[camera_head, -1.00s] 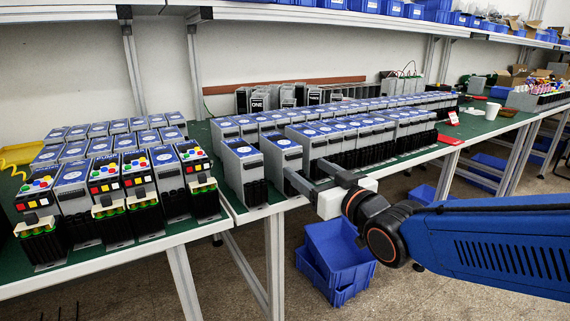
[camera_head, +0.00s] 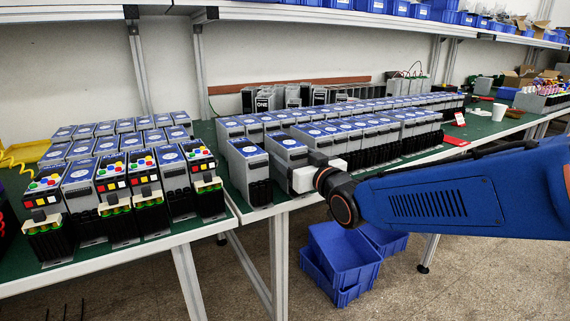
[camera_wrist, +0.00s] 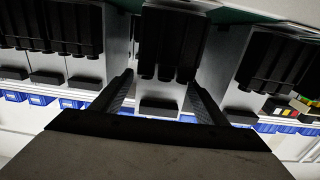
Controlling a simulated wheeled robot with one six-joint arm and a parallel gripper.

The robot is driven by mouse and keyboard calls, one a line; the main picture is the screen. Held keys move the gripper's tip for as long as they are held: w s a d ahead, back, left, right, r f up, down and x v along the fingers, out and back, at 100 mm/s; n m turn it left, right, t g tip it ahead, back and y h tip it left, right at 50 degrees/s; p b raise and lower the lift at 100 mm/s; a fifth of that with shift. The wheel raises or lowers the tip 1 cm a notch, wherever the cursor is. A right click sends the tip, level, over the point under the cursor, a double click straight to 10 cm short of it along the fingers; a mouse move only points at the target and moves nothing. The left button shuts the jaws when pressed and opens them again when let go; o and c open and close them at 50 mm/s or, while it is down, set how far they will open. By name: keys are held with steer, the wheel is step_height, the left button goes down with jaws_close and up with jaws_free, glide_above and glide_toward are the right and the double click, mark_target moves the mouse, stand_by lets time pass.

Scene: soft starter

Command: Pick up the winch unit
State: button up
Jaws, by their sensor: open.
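Which unit is the winch unit I cannot tell from its label. The unit at my gripper is a grey box with a blue top (camera_head: 283,141) in the front row on the middle table. In the wrist view it is the middle box, with black terminals (camera_wrist: 171,45) on its front. My gripper (camera_head: 308,161) is at that box's front right, partly hiding it. In the wrist view my gripper (camera_wrist: 160,88) is open, one finger to each side of the box's lower part. Whether the fingers touch it or reach far along its sides I cannot tell.
A similar grey box (camera_head: 248,168) stands close on the left, and a long row of boxes (camera_head: 375,135) on the right. Blue bins (camera_head: 342,255) lie on the floor below. A shelf (camera_head: 300,14) runs above.

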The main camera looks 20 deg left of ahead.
steer(key=x, duration=0.3)
steer(key=shift+w+a, duration=0.2)
steer(key=c, duration=1.6)
